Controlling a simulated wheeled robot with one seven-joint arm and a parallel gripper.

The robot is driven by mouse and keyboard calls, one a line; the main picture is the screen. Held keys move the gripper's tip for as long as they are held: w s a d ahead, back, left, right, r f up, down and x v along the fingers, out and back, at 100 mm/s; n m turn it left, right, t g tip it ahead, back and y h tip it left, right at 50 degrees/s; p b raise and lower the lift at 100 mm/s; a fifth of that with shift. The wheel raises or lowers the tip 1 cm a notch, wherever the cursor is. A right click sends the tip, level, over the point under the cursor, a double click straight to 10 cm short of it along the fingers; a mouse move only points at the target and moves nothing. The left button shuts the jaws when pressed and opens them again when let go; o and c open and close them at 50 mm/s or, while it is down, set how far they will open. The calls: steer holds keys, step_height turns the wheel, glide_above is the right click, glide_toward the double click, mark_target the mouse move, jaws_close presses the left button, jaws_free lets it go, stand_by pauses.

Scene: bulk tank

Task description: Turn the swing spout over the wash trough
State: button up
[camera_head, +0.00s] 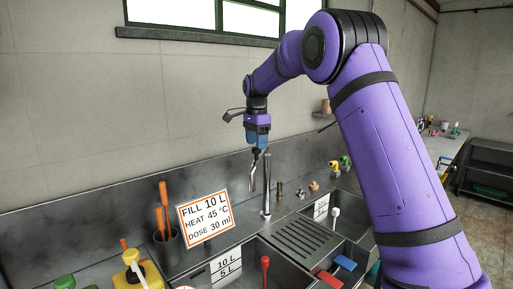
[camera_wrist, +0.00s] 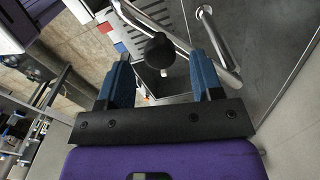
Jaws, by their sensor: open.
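The swing spout (camera_head: 267,188) is a bright metal pipe standing at the back of the sink unit, near the drainboard between two basins. My gripper (camera_head: 256,148) hangs pointing down just left of and above it. In the wrist view my gripper (camera_wrist: 160,62) is open, its blue fingers apart. A round black knob (camera_wrist: 158,50) appears between the fingertips; contact cannot be told. The spout's bent metal tube (camera_wrist: 225,58) passes beyond the fingers at the right. The left basin (camera_head: 238,262) has level labels; the right basin (camera_head: 347,216) has a small label. Which is the wash trough is unclear.
A ribbed drainboard (camera_head: 302,238) lies between the basins. A sign (camera_head: 204,218) and a cup of orange-handled tools (camera_head: 166,240) stand left of the spout. Small fittings (camera_head: 300,192) line the back ledge at right. Yellow and green containers (camera_head: 130,275) stand front left.

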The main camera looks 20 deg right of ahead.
step_height(320, 180, up, 8)
steer(key=shift+r, duration=0.15)
stand_by(0.6)
steer(key=s+r+n+t, duration=0.1)
steer(key=s+r+n, duration=0.25)
steer(key=s, duration=0.85)
steer(key=s+r+n+t, duration=0.2)
steer(key=s+r+n, duration=0.15)
steer(key=s, duration=0.85)
steer(key=s+f+n+t, duration=0.1)
steer(key=s+f+n, duration=0.3)
steer(key=s, duration=0.7)
steer(key=s+a+f+n+t, duration=0.1)
steer(key=s+f+n, duration=0.4)
steer(key=s, duration=0.7)
step_height(320, 180, down, 3)
steer(key=shift+r, duration=0.2)
